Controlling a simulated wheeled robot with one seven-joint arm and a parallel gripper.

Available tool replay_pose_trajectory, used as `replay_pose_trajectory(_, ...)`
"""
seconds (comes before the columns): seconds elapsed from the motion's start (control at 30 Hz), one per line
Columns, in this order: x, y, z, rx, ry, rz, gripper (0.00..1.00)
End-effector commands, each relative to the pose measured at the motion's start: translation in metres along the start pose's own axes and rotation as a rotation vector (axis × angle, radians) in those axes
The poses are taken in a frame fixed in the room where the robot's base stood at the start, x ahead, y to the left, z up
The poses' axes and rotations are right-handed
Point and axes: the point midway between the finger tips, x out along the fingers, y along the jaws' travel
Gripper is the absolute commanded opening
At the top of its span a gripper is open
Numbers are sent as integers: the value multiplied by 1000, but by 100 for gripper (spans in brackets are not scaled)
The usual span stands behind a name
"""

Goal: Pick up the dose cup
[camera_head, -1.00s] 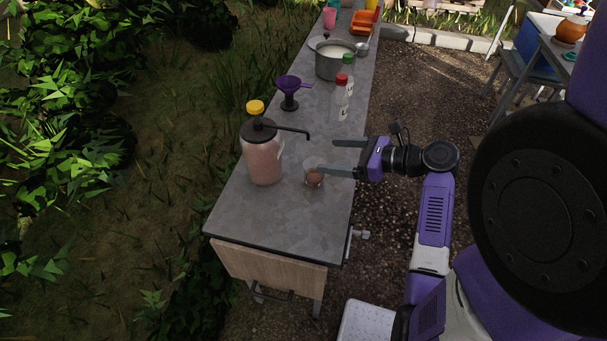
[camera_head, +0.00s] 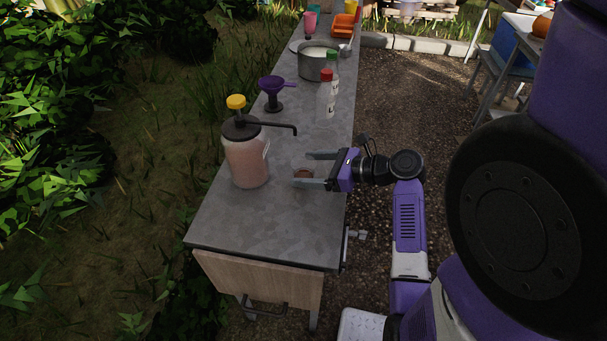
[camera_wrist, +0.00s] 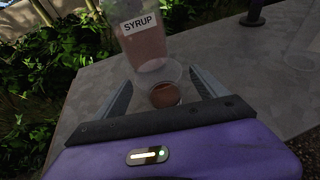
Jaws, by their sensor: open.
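The dose cup (camera_head: 303,174) is a small clear cup with something brown in it, standing on the grey counter (camera_head: 265,225) beside the pump bottle. In the wrist view the cup (camera_wrist: 164,94) sits between my two open fingers, with a gap to each side. My gripper (camera_head: 308,170) is open and low over the counter, its fingers pointing left, one on the far side of the cup and one on the near side. The near finger hides part of the cup in the head view.
A pink syrup pump bottle (camera_head: 246,160) with a yellow-topped pump stands just beyond the fingertips, its label reading SYRUP in the wrist view (camera_wrist: 143,35). A purple funnel (camera_head: 272,88), small bottles (camera_head: 326,95) and a pot (camera_head: 315,62) stand farther back. The counter's near end is clear.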

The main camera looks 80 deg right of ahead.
Motion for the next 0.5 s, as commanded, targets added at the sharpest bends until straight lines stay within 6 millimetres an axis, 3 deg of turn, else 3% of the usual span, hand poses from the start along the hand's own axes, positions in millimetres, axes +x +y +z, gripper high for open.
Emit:
replay_pose_trajectory(0.3,42,-1,-1,0,1,1,82)
replay_pose_trajectory(0.5,46,0,0,-1,1,1,82)
